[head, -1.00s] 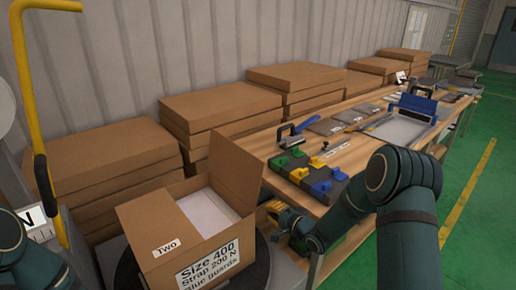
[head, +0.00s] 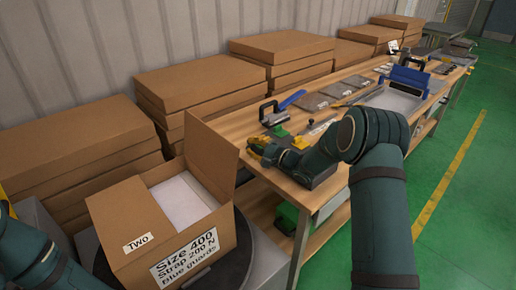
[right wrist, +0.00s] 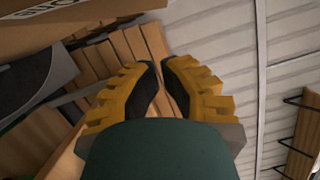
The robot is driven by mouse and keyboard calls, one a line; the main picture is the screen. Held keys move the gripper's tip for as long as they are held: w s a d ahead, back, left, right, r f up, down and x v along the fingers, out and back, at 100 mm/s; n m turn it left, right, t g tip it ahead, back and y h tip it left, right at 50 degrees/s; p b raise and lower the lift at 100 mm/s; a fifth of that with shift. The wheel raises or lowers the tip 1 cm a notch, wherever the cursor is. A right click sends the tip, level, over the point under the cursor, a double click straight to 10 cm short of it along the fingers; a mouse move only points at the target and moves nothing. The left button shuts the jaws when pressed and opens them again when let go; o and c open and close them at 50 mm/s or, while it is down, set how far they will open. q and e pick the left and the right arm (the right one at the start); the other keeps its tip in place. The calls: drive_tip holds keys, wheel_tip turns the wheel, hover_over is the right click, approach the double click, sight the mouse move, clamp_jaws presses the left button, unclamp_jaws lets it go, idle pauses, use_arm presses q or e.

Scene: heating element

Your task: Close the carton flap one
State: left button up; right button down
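The open carton (head: 125,215) stands at the lower left in the head view, with a white sheet or content (head: 183,203) inside. A tall flap (head: 208,160) stands upright on its far right side. A label reading "TWO" (head: 138,243) is on the front left part. My right gripper (head: 258,148) is to the right of the upright flap, apart from it, above the table edge. In the right wrist view its yellow fingers (right wrist: 160,66) are almost together with nothing between them. My left arm shows at the lower left, but its gripper is out of view.
Stacked flat cartons (head: 70,150) line the wall. The carton stands on a dark round support (head: 262,262). Green floor is free at the right.

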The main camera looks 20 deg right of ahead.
drive_tip(key=w+a+r+b, duration=0.1)
drive_tip(key=w+a, duration=0.1)
drive_tip(key=a, duration=0.4)
drive_tip(key=shift+w+a, duration=0.35)
drive_tip(key=shift+w, duration=0.05)
drive_tip(key=shift+r, duration=0.1)
